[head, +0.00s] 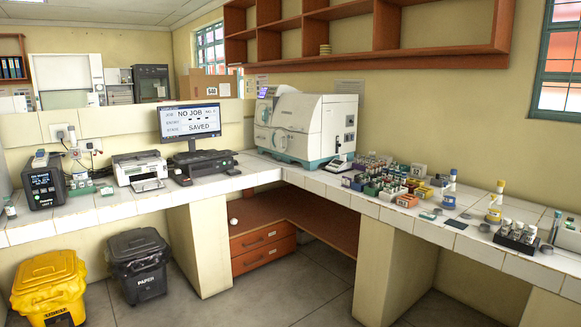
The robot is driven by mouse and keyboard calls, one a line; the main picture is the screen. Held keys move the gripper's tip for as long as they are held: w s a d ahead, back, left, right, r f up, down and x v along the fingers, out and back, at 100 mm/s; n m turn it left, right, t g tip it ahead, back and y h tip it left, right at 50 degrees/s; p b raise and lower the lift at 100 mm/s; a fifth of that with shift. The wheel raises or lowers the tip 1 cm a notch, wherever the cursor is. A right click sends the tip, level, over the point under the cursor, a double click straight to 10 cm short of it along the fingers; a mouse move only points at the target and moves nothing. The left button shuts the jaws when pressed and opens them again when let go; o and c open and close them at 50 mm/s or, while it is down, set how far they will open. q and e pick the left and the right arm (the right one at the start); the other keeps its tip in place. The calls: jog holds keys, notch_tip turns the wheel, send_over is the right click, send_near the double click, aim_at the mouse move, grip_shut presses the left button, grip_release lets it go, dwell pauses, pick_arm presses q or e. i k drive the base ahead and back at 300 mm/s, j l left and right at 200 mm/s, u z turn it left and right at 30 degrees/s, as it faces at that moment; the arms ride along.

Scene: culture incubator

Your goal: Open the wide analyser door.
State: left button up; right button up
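A white analyser (322,118) with teal trim stands on the tiled counter in the corner, right of the monitor. Its front faces left and toward me, with a rounded white upper part and a darker, recessed area low on the front. I cannot make out the edges of its wide door or tell whether it is shut. Neither of my grippers is in view, and nothing touches the analyser.
A monitor (190,120) reading "NO JOB" and "SAVED" and a printer (140,168) stand left of the analyser. Colourful boxes (383,188), bottles and a tube rack (517,237) crowd the right counter. Yellow (48,283) and black (138,262) bins stand below left. Visible floor is clear.

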aim_at(299, 111)
jog(key=i, duration=2.45)
jog(key=i+l+u, duration=0.1)
jog(key=i, duration=1.15)
jog(key=i+l, duration=0.1)
jog(key=i, duration=1.15)
